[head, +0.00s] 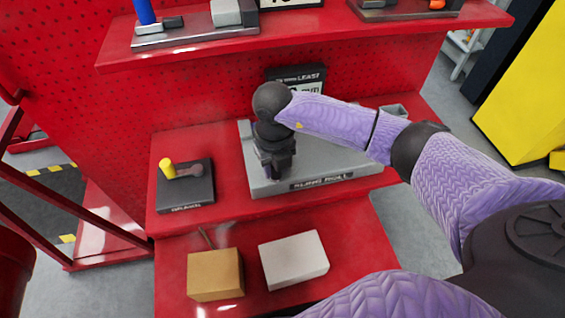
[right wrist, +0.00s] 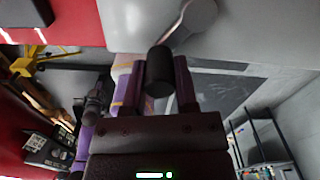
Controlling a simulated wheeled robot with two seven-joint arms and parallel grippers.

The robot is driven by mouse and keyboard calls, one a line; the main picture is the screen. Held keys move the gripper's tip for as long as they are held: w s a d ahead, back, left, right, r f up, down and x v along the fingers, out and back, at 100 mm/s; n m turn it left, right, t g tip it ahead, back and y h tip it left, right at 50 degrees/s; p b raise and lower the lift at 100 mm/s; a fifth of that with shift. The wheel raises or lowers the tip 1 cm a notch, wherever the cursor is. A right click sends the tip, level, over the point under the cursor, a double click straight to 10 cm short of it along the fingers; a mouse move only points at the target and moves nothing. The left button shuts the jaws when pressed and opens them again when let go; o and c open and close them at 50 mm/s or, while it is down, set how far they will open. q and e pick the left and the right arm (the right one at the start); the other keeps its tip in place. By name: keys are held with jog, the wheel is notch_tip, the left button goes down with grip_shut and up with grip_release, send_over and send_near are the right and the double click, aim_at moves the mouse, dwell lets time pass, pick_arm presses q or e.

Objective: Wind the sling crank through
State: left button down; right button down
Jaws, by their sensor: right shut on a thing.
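The sling unit is a grey block (head: 345,165) with a dark label plate on its front, on the middle red shelf. My right gripper (head: 276,168) reaches down over its left part and covers the crank there in the head view. In the right wrist view, the crank's black cylindrical handle (right wrist: 158,82) sits between the two fingers of my right gripper (right wrist: 165,85), which is shut on it. The grey crank arm (right wrist: 195,20) runs from the handle toward the top of that view. My left gripper is not in view.
A dark base with a yellow-knobbed lever (head: 185,185) stands left of the grey block. A tan box (head: 215,275) and a white box (head: 293,260) rest on the lower shelf. The upper red shelf (head: 320,25) overhangs behind. A dark sign (head: 295,73) stands behind my wrist.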

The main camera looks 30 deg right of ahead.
jog(key=m, duration=0.1)
jog(key=w+a+m, duration=0.1)
jog(key=m, duration=0.1)
jog(key=shift+w+m, duration=0.2)
jog(key=shift+m, duration=0.1)
jog(key=shift+w+a+m+p, duration=0.15)
jog(key=shift+w+m+p, duration=0.3)
jog(key=shift+m, duration=0.75)
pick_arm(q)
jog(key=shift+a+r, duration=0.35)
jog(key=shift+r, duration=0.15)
pick_arm(e)
jog(key=shift+w+m, duration=0.2)
jog(key=shift+m, duration=0.2)
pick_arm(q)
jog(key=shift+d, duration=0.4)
pick_arm(e)
jog(key=shift+c, duration=1.9)
grip_release()
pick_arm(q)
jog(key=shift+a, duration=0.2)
